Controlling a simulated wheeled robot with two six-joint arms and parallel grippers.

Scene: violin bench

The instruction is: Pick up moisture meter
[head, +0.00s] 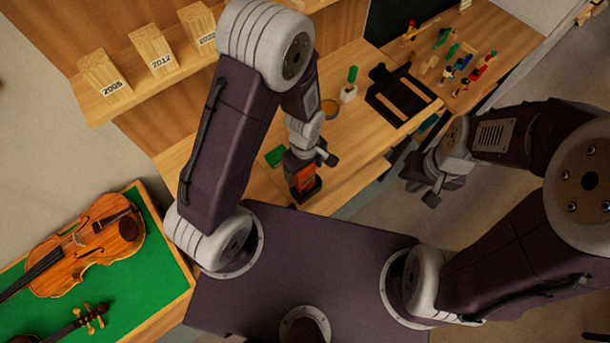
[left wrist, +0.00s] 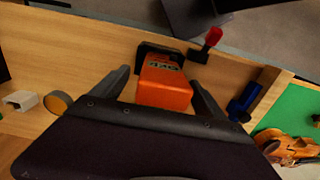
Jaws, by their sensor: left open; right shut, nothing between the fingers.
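The moisture meter (head: 304,178) is an orange box on the wooden bench, seated in a black holder (head: 308,191). In the left wrist view the orange meter (left wrist: 165,88) shows a small display at its far end, with the black holder (left wrist: 160,50) behind it. My left gripper (head: 311,160) is open above the meter. In the left wrist view its two fingers (left wrist: 160,80) stand on either side of the meter, with gaps visible. My right gripper (head: 421,190) is shut and empty, off to the right of the bench; its fingertips are small in view.
A round amber tin (head: 329,107), a green-topped item in a white block (head: 350,86) and a black tool mat (head: 402,96) lie farther back. A red-handled tool (left wrist: 208,45) and a blue item (left wrist: 243,103) stand near the meter. A violin (head: 85,245) lies on green cloth at left.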

